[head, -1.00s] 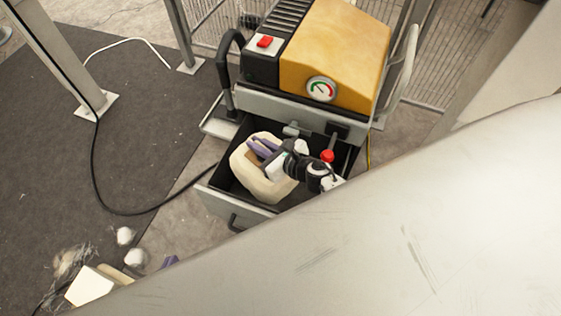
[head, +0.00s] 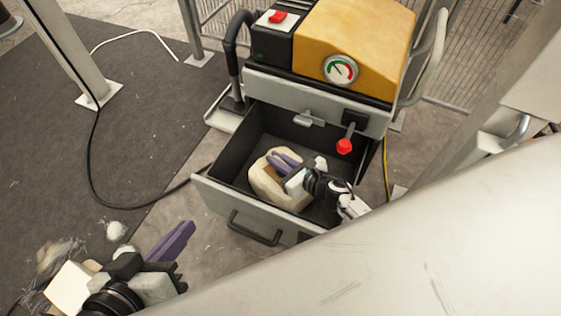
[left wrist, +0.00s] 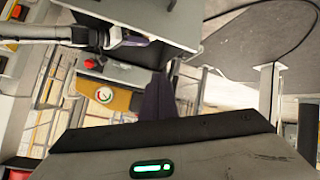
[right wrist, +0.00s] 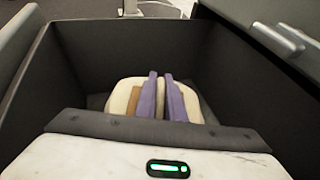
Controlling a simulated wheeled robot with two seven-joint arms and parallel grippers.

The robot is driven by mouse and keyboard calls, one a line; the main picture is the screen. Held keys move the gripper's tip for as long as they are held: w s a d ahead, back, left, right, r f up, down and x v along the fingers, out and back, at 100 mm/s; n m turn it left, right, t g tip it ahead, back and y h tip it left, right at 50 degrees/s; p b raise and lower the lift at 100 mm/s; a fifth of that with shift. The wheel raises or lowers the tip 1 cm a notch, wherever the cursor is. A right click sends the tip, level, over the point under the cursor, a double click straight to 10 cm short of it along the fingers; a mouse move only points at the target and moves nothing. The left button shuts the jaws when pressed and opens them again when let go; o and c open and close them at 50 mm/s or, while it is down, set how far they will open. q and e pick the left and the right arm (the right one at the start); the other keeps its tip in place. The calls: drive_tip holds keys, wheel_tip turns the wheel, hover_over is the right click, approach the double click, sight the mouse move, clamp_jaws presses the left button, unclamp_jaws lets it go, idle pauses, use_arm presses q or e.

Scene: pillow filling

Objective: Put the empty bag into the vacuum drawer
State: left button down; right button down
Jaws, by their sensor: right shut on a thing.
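The cream-coloured bag (head: 264,184) lies inside the open vacuum drawer (head: 240,222), toward its front and middle. My right gripper (head: 284,163) reaches down into the drawer, its purple fingers shut on the bag. The right wrist view shows the bag (right wrist: 125,93) low between the dark drawer walls, with the two fingers (right wrist: 160,92) close together over it and a brown patch beside them. My left gripper (head: 172,240) is at the lower left, outside the drawer and away from the bag. Its purple fingers look close together, with nothing seen between them.
The yellow vacuum machine (head: 360,45) with a gauge (head: 341,69) stands behind the drawer. A red-knobbed lever (head: 345,146) hangs over its back right. White fluff (head: 116,230) lies near my left gripper. A black cable (head: 95,170) crosses the dark mat.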

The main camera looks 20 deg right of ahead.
drive_tip(key=shift+s+d+f+b, duration=0.25)
drive_tip(key=shift+d+f+b, duration=0.2)
drive_tip(key=shift+f+b, duration=0.15)
use_arm(q)
drive_tip(key=shift+d+r, duration=0.1)
drive_tip(key=shift+r, duration=0.2)
use_arm(e)
drive_tip(key=c, duration=1.8)
unclamp_jaws()
drive_tip(key=shift+f, duration=0.1)
drive_tip(key=shift+c, duration=0.2)
